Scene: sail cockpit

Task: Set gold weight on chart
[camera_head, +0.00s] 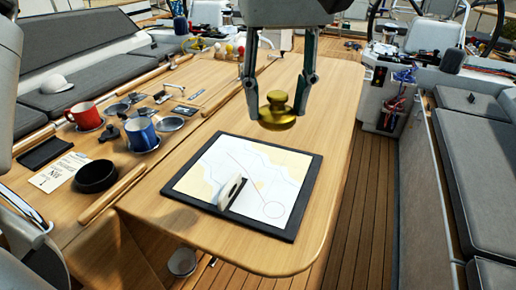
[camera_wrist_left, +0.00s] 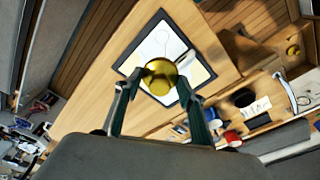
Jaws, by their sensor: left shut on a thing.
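The gold weight (camera_head: 277,115) is a round brass piece with a knob on top. My left gripper (camera_head: 278,98) is shut on it and holds it upright, above the table. The chart (camera_head: 265,172) lies on the table as a pale sheet with a dark border. In the head view the weight appears just beyond the chart's far edge; in the left wrist view the weight (camera_wrist_left: 160,78) covers part of the chart (camera_wrist_left: 158,45). A white disc-like piece with a dark bar (camera_head: 231,190) stands on the chart. My right gripper is not in view.
A red mug (camera_head: 84,115), a blue mug (camera_head: 141,134), a black round dish (camera_head: 95,176) and small metal items are left of the chart. A wooden rail (camera_head: 112,194) runs between. The table's right side is clear to its rounded edge.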

